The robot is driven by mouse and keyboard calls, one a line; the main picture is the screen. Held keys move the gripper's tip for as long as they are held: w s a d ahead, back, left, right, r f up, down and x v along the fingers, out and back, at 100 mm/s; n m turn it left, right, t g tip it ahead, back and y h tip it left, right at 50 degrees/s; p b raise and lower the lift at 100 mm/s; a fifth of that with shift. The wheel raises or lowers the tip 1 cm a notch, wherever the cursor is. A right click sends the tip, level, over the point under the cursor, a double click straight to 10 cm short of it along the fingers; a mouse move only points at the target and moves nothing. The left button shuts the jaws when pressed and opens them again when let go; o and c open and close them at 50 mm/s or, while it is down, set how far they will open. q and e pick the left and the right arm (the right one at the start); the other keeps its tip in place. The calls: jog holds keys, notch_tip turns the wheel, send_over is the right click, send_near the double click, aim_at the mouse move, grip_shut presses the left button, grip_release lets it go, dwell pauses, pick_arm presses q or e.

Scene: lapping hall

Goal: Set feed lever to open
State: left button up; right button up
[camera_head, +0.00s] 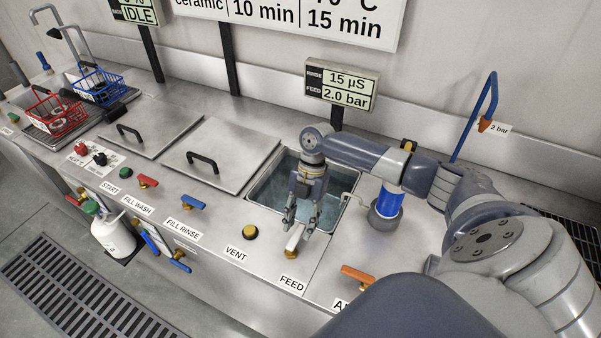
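The feed lever (295,237) has a pale handle on a brass base. It stands on the steel counter just behind the FEED label (291,283). My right gripper (299,224) points down at the lever from above, its fingers apart on either side of the handle's upper end. I cannot tell whether a finger touches the handle. A display (342,86) behind reads 15 µS rinse and 2.0 bar feed. My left gripper is not in view.
The VENT knob (250,232) is left of the lever, and an orange-handled lever (358,274) is to its right. An open water-filled basin (270,185) lies behind. Lidded basins, the blue FILL RINSE lever (193,202) and red and blue baskets (98,86) stand farther left.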

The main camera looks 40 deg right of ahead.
jog(key=shift+d+r, duration=0.1)
jog(key=v, duration=1.1)
jog(key=shift+r, duration=0.4)
